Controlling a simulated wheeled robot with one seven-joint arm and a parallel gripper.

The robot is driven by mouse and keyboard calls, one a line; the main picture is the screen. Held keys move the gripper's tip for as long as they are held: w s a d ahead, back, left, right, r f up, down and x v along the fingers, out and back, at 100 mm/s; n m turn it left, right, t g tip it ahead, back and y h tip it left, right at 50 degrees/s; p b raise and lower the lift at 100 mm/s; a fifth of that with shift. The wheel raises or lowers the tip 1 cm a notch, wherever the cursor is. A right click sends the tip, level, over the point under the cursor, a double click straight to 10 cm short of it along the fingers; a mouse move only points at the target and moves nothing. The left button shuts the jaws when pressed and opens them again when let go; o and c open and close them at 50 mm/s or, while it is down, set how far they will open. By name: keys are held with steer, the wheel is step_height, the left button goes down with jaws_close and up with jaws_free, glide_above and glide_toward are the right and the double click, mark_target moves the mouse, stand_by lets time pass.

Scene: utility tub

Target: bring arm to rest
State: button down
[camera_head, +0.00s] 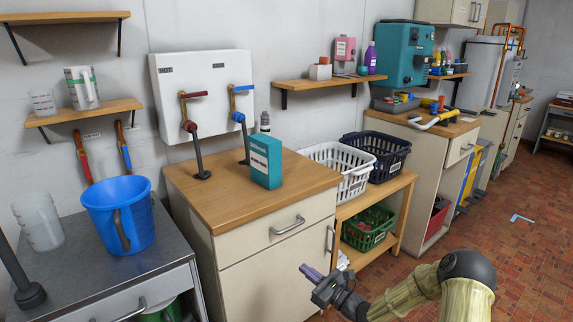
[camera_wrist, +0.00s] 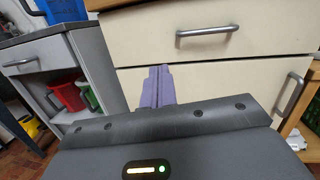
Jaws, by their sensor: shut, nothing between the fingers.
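My gripper (camera_head: 312,273) is in front of the cream cabinet (camera_head: 250,262), below its drawer handle, with its purple fingers pointing left and slightly up. In the wrist view the purple fingers (camera_wrist: 158,87) are together and empty, in front of the cabinet's lower front. My arm comes in from the lower right of the head view, bent at a dark joint. Whether the fingertips touch the cabinet front cannot be told.
A drawer handle (camera_wrist: 207,31) and a door handle (camera_wrist: 288,93) stick out from the cabinet. A teal box (camera_head: 266,163) stands on the wooden top. A blue bucket (camera_head: 119,215) is on the left counter. Tiled floor (camera_head: 480,255) is open at the right.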

steer(key=s+a+n+g, duration=0.4)
steer(key=s+n+g, duration=0.2)
steer(key=s, duration=0.2)
steer(key=s+a+n+g, duration=0.4)
steer(key=s+n+g, duration=0.2)
steer(key=s, duration=0.2)
steer(key=s+d+r+n+g+h, duration=0.2)
steer(key=s+d+r+n+h, duration=0.2)
steer(key=s+d+n+h, duration=0.7)
steer(key=s+d+r+n+t+h+p, duration=0.1)
steer(key=d+r+p, duration=0.1)
steer(key=r+p, duration=1.1)
steer(key=s+d+r+n+t+h+p, duration=0.1)
steer(key=d+r+n+p, duration=0.1)
steer(key=r+p, duration=1.1)
step_height(320, 180, up, 4)
steer(key=shift+s+t+h, duration=0.35)
steer(key=shift+t+h, duration=0.05)
